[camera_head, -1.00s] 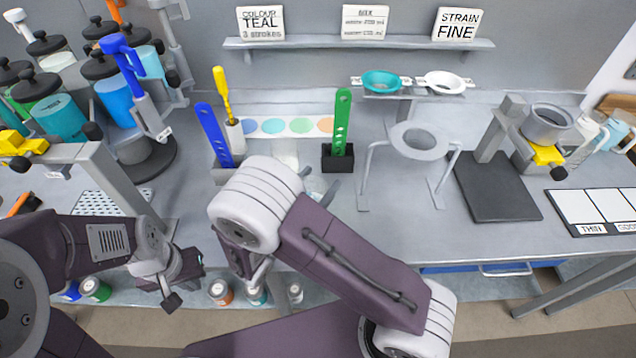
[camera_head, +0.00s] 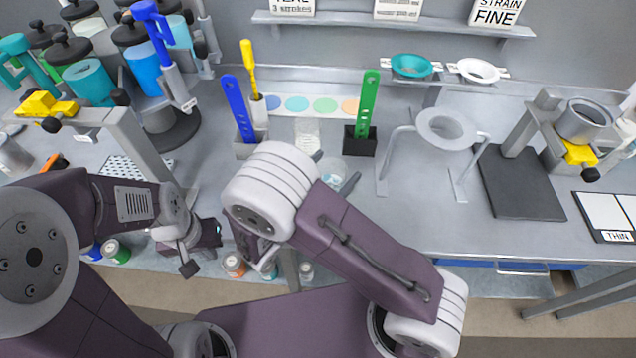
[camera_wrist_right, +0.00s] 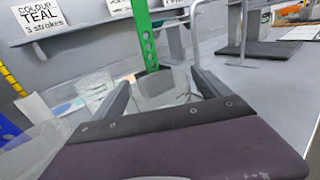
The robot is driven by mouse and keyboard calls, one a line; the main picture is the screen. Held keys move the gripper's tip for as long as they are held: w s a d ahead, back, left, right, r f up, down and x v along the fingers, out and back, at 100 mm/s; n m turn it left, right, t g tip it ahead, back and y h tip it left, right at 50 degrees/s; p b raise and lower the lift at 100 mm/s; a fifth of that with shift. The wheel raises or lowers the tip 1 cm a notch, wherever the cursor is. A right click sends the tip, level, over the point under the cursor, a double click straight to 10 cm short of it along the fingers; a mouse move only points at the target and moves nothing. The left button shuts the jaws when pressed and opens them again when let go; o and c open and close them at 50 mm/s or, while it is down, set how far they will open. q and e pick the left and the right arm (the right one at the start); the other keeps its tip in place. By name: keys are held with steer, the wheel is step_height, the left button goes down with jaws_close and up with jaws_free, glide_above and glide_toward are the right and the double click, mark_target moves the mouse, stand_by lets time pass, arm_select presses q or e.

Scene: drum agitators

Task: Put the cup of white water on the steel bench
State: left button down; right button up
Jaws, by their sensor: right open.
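A clear cup with pale contents (camera_head: 330,170) stands on the steel bench (camera_head: 420,225), in front of the black holder of the green paddle. In the right wrist view this cup (camera_wrist_right: 165,90) sits between the fingers of my open right gripper (camera_wrist_right: 160,92). The fingers lie either side of it; I cannot tell whether they touch it. In the head view my right gripper (camera_head: 336,170) is partly hidden behind its own arm. A second clear vessel (camera_head: 306,133) stands behind and left of the cup. My left gripper (camera_head: 203,250) hangs over the bench's front edge; its jaws are unclear.
The green paddle (camera_head: 368,100) stands behind the cup, the blue paddle (camera_head: 238,105) to the left. A ring stand (camera_head: 445,125) stands to the right, then a dark plate (camera_head: 520,185). Drums with agitators (camera_head: 145,70) crowd the back left. Bench between cup and ring stand is clear.

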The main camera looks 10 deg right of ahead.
steer(key=v, duration=0.9)
steer(key=shift+s+a+b, duration=0.25)
steer(key=shift+a+b, duration=0.05)
